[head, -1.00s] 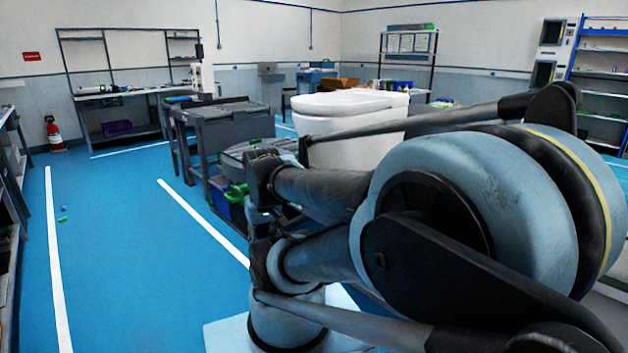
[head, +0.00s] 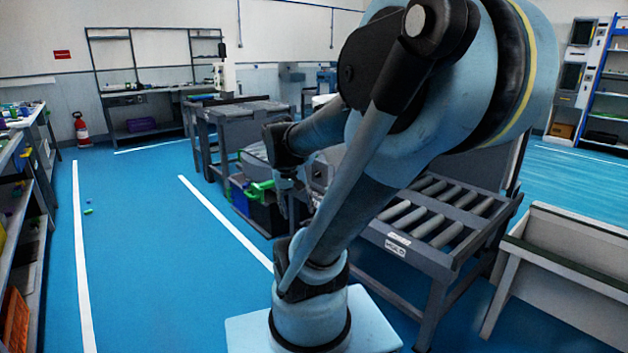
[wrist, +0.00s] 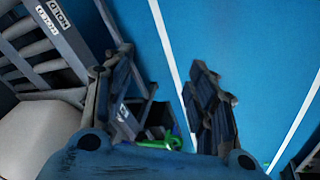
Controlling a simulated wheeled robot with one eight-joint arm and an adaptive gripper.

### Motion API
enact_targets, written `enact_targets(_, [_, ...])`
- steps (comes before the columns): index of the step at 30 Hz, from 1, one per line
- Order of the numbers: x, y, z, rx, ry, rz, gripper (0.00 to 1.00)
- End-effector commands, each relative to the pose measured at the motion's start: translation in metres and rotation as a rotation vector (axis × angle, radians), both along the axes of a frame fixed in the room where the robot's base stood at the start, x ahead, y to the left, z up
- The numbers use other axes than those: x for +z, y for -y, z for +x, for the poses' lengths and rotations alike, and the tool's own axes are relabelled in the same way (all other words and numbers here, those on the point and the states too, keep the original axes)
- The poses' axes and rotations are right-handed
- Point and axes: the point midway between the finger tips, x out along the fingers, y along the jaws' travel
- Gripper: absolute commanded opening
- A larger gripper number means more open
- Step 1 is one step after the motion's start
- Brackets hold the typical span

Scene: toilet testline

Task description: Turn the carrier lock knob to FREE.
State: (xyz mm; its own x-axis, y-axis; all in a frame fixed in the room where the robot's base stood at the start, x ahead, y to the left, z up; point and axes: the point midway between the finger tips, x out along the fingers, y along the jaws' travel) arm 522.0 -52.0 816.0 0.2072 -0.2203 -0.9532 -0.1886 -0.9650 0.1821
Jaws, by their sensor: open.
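The carrier lock knob cannot be made out in either view. A grey roller carrier (head: 460,213) stands right of my arm in the head view, with a white label (head: 398,240) on its front rail. In the wrist view the carrier (wrist: 75,52) is at the upper left, and its label (wrist: 58,14) seems to read HOLD. My gripper (wrist: 163,100) is open and empty, its two fingers apart over the blue floor. In the head view my gripper (head: 288,200) hangs small beside my arm, left of the carrier and apart from it.
A green item (head: 258,188) on dark bins (head: 250,210) is just beyond my gripper; it also shows between the fingers in the wrist view (wrist: 160,143). A pale trough (head: 570,250) stands at the right. Shelving (head: 25,200) lines the left edge. The blue floor between is mostly clear.

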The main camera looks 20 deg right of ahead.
Motion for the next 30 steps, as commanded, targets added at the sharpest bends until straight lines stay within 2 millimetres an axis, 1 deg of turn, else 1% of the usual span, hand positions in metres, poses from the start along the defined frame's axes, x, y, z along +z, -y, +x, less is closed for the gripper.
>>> enact_targets(1, [0.006,0.005,0.014,-0.020,0.007,-0.020,0.52])
enact_targets(6, [0.021,0.024,0.058,-0.104,0.040,-0.093,0.52])
enact_targets(8, [0.025,0.030,0.073,-0.132,0.054,-0.118,0.52])
enact_targets(15, [0.037,0.054,0.139,-0.242,0.117,-0.219,0.52])
enact_targets(23, [0.040,0.075,0.211,-0.352,0.205,-0.321,0.52])
enact_targets(30, [0.033,0.092,0.277,-0.443,0.301,-0.411,0.52])
